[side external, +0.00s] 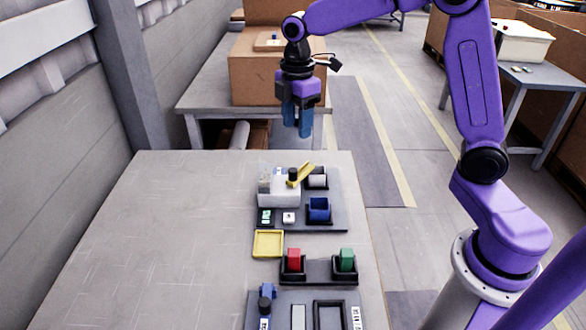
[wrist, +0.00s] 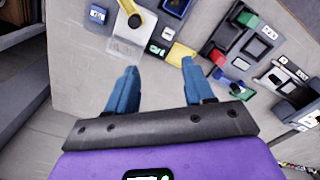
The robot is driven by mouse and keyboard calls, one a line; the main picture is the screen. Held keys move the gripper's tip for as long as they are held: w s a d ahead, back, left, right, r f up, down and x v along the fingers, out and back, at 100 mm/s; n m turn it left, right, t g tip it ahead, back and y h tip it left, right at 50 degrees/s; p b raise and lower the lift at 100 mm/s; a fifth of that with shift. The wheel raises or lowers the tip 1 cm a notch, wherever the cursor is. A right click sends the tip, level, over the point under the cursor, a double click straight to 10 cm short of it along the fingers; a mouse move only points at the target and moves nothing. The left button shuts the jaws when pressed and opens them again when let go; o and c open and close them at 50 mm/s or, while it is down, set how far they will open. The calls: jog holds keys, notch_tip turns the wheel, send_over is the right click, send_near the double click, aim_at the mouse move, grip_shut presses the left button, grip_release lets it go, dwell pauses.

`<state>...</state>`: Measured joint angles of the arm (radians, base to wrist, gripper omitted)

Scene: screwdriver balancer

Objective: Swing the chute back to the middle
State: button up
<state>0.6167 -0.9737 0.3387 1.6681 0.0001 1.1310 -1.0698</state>
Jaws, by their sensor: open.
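The yellow chute (side external: 301,173) sits on top of a white and grey unit (side external: 280,195), beside a black round knob (side external: 293,174). In the side view it slants up to the right, toward the grey bin's side. In the wrist view the chute (wrist: 128,7) shows at the top edge, partly cut off, with the black knob (wrist: 135,21) at its end. My gripper (side external: 298,130) hangs above and behind the unit, fingers down, clear of everything. In the wrist view my gripper (wrist: 160,68) has its blue fingers wide apart with nothing between them.
A grey bin (side external: 317,180) and a blue bin (side external: 319,211) stand right of the unit. A yellow tray (side external: 268,244) lies in front. Red (side external: 294,257) and green (side external: 346,258) blocks sit in black holders nearer the camera. The table's left side (side external: 170,240) is bare.

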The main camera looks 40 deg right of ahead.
send_over(293, 170)
jog(key=shift+n, duration=0.3)
notch_tip(293, 170, down, 18)
dwell(0.3)
grip_shut()
